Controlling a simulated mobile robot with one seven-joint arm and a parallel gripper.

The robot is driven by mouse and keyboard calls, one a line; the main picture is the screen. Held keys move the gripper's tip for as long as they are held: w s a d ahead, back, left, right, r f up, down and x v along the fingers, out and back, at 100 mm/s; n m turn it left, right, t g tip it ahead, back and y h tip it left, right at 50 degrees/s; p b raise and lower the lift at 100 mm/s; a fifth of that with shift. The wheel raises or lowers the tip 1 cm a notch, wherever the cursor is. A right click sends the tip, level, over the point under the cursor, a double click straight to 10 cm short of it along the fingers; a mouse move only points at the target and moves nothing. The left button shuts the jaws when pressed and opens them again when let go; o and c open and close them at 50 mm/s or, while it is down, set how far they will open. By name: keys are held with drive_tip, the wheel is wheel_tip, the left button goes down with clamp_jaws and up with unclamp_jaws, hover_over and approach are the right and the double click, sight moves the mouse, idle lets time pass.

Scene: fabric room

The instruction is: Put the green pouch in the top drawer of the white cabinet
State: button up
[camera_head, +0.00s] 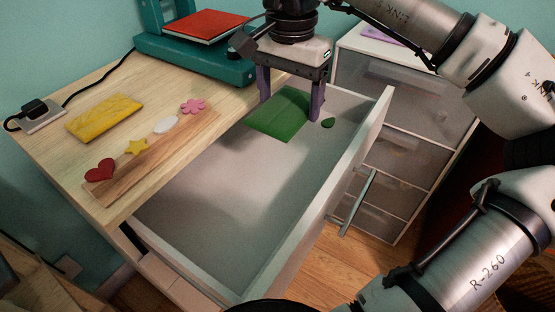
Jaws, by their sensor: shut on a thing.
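The green pouch (280,117) is between the two purple fingers of my gripper (290,110), which is shut on it. The pouch is over the far end of a wide-open drawer (205,195). I cannot tell whether it touches the drawer's floor. A small green piece (328,122) shows just right of the right finger; I cannot tell whether it is part of the pouch. The open drawer has a pale interior and a white front, and sits under the wooden top (75,90). The rest of its interior looks empty.
A white drawer unit (405,95) stands behind at the right. On the wooden top are a teal device (190,60) with a red plate, a yellow block (104,117), a board with small shapes (150,160), and a charger (38,114) with a black cable.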

sight(289, 104)
wheel_tip(289, 104, down, 16)
drive_tip(key=b, duration=0.2)
drive_tip(key=shift+f+b, duration=0.15)
drive_tip(key=shift+b, duration=0.25)
drive_tip(key=shift+f, duration=0.1)
drive_tip(key=o, duration=0.5)
drive_tip(key=shift+f, duration=0.1)
drive_tip(key=o, duration=0.5)
wheel_tip(289, 104, up, 12)
drive_tip(key=shift+r+p, duration=0.25)
drive_tip(key=shift+p, duration=0.95)
